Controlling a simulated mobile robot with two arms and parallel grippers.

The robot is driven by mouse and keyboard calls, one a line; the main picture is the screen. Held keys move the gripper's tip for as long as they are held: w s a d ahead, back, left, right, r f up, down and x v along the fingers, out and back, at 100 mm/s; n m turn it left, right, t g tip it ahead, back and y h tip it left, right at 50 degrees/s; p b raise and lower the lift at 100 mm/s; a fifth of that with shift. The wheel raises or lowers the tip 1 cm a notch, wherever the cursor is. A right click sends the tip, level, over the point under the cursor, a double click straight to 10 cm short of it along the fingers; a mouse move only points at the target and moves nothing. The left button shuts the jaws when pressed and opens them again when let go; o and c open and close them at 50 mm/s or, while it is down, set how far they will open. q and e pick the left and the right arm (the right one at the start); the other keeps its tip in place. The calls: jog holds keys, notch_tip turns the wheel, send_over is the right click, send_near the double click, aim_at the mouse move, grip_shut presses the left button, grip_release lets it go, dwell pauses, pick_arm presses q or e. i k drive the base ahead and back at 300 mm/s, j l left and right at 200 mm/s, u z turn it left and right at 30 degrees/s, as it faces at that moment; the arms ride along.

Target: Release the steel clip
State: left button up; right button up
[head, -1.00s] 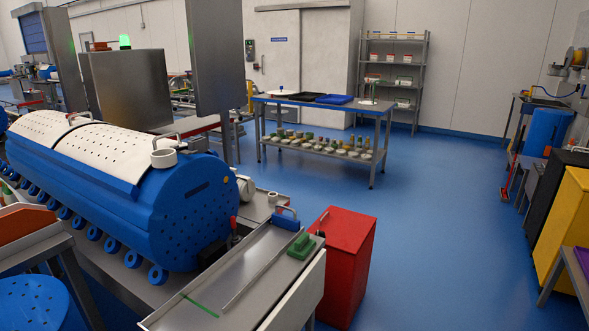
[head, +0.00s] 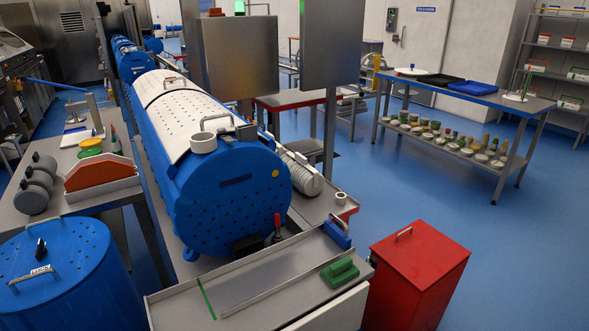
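I cannot make out the steel clip for certain. A large blue drum (head: 228,208) lies on its side, with a perforated white cover (head: 172,106) on top. A steel handle (head: 216,118) stands at the near end of the cover, beside a white ring-shaped part (head: 203,143). A small grey metal piece (head: 246,131) sits at the cover's near right edge; whether it is a clip is too small to tell. Neither of my grippers is in view.
A blue lidded tub (head: 70,270) stands at the lower left. A steel tray table (head: 255,285) with a green block (head: 339,271) is in front. A red bin (head: 418,265) stands to its right.

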aim_at(227, 139)
jog(key=i+l+u, duration=0.15)
jog(key=l, duration=0.3)
jog(key=i+l+u, duration=0.2)
jog(key=l, duration=0.3)
jog(key=l+u, duration=0.15)
jog(key=l, duration=0.35)
